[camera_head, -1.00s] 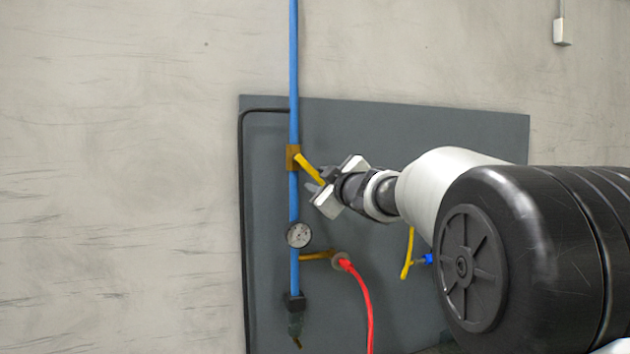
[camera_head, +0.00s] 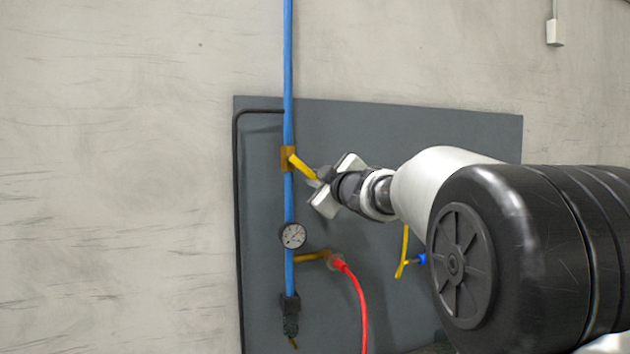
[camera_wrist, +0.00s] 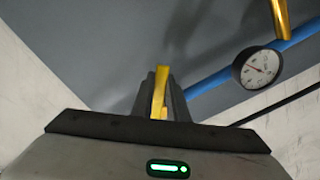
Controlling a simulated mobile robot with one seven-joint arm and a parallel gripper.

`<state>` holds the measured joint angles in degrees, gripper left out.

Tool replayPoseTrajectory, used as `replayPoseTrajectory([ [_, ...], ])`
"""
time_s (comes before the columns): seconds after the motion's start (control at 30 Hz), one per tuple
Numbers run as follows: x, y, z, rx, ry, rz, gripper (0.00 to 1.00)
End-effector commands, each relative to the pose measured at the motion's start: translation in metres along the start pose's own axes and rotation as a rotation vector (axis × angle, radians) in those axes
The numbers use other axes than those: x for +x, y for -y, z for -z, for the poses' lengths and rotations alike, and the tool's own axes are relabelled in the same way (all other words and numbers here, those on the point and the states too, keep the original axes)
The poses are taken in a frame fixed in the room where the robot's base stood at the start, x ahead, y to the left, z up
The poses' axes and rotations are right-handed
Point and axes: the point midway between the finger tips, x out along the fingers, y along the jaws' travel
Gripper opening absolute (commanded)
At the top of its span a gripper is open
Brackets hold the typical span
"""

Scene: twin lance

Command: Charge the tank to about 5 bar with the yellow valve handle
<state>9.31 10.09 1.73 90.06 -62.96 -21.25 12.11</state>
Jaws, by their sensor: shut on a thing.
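The yellow valve handle (camera_head: 301,167) slants down and right from a brass valve body (camera_head: 288,159) on the blue pipe (camera_head: 288,210). My gripper (camera_head: 319,180) is shut on the handle's outer end. In the wrist view, the yellow handle (camera_wrist: 160,92) shows between the dark fingers of my gripper (camera_wrist: 161,100). A round white pressure gauge (camera_head: 292,236) sits on the pipe below the valve; it also shows in the wrist view (camera_wrist: 257,68), where its needle is too small to read for certain. No tank shows in either view.
A red hose (camera_head: 356,290) hangs from a brass branch (camera_head: 313,257) below the gauge. A second yellow handle (camera_head: 403,252) with a blue fitting is behind my arm. The grey panel (camera_head: 450,130) backs everything. Bare wall (camera_head: 110,180) lies to the left.

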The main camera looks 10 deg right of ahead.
Motion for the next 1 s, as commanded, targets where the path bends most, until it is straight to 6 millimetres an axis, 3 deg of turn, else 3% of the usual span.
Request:
replayPoseTrajectory([
  [0.6,0.0,-0.035,0.01,-0.485,-0.001,0.0,0.0],
  [1.0,0.0,-0.047,0.019,-0.693,-0.003,-0.001,0.0],
])
